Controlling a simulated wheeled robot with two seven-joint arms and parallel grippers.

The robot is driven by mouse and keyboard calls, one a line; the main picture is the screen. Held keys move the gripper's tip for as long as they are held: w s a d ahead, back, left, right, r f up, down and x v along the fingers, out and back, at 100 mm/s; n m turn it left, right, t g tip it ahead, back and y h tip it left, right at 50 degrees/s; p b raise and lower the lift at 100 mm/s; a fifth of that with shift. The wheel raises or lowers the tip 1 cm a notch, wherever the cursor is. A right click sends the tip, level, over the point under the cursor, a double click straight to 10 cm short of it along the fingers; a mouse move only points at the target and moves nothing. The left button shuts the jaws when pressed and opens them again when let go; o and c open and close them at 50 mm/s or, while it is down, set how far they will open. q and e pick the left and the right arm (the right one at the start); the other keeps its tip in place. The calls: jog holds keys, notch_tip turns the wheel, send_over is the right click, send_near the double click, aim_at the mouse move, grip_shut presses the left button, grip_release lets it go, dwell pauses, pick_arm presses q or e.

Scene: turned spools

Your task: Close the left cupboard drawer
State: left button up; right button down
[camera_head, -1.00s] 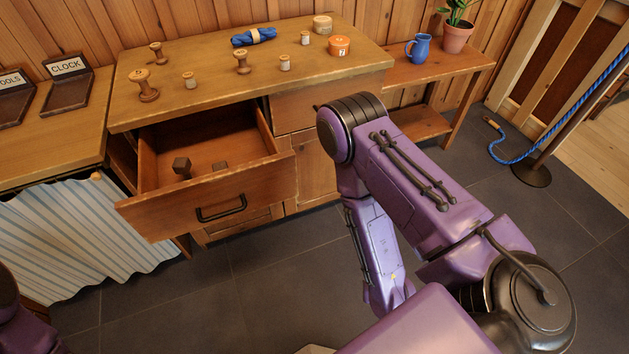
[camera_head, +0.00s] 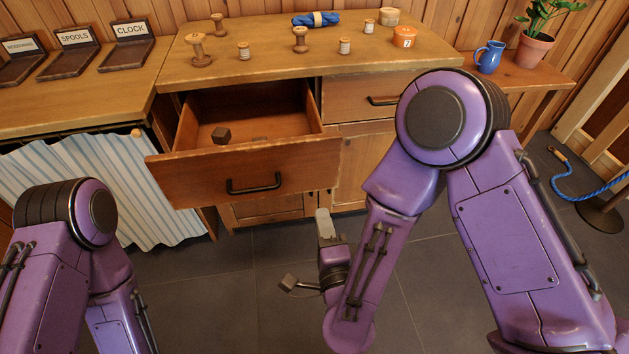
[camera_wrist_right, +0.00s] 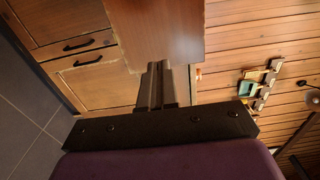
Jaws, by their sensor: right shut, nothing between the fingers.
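The left cupboard drawer (camera_head: 245,172) is pulled well out of the wooden cupboard, with a dark bar handle (camera_head: 254,184) on its front. My right gripper (camera_head: 323,217) is shut and empty, low in front of the cupboard, near the lower right corner of the drawer front. In the right wrist view the shut fingers (camera_wrist_right: 163,75) point toward the cupboard, and a wooden panel (camera_wrist_right: 160,30), seemingly the drawer, shows just past them; contact cannot be told. My left arm is at the lower left; its gripper is out of view.
Several spools, a blue rope bundle (camera_head: 316,19) and an orange tin (camera_head: 404,37) stand on the cupboard top. The right drawer (camera_head: 365,99) is shut. A striped curtain (camera_head: 85,185) hangs at left. The floor in front is clear.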

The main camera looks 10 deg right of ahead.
aim_at(312, 169)
jog(key=w+p, duration=0.1)
jog(key=w, duration=1)
jog(key=shift+w+d, duration=0.1)
jog(key=shift+w, duration=0.25)
jog(key=shift+w, duration=0.1)
